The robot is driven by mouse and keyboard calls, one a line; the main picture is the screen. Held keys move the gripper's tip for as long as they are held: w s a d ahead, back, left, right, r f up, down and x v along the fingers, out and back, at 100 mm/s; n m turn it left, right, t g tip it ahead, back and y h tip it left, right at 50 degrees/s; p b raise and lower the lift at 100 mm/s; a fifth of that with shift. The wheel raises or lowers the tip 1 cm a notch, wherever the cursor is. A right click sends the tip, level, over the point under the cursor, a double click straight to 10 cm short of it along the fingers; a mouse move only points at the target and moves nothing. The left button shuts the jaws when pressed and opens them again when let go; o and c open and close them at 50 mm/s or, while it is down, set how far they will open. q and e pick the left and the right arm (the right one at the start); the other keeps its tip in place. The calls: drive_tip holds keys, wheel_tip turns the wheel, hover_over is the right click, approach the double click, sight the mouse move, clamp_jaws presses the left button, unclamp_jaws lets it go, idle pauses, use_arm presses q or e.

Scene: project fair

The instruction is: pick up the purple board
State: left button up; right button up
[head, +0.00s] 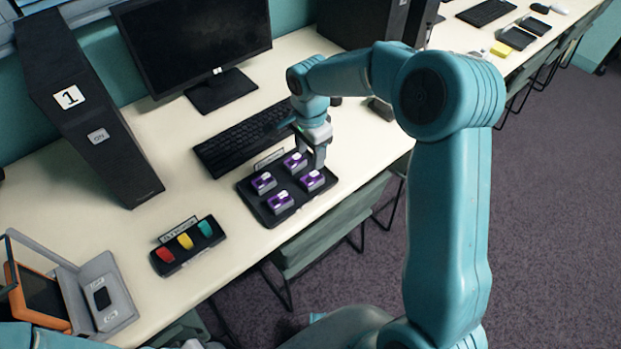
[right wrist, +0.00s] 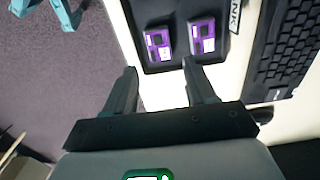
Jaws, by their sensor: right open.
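Several purple boards with white labels sit in a black tray (head: 262,210) on the table. They are a far board (head: 295,161), a left board (head: 263,182), a right board (head: 313,180) and a near board (head: 280,201). My right gripper (head: 314,153) is over the tray's far right edge, close to the far and right boards. In the right wrist view the gripper (right wrist: 160,80) is open, with nothing between its fingers. Two purple boards, one left (right wrist: 158,45) and one right (right wrist: 202,37), lie beyond the fingertips. My left gripper does not show.
A keyboard (head: 245,138) lies just behind the tray, with a monitor (head: 195,40) and a dark tower (head: 85,100) beyond. A small black tray (head: 172,262) holds red, yellow and teal pieces. A grey device (head: 100,295) stands at front left. A chair (head: 325,230) stands at the table's front edge.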

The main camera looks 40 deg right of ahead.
sight(312, 178)
drive_tip(key=f, duration=0.4)
drive_tip(key=shift+s, duration=0.25)
drive_tip(key=f, duration=0.5)
drive_tip(key=shift+w+d+f, duration=0.15)
drive_tip(key=shift+d+f, duration=0.05)
drive_tip(key=shift+f, duration=0.05)
drive_tip(key=c, duration=0.8)
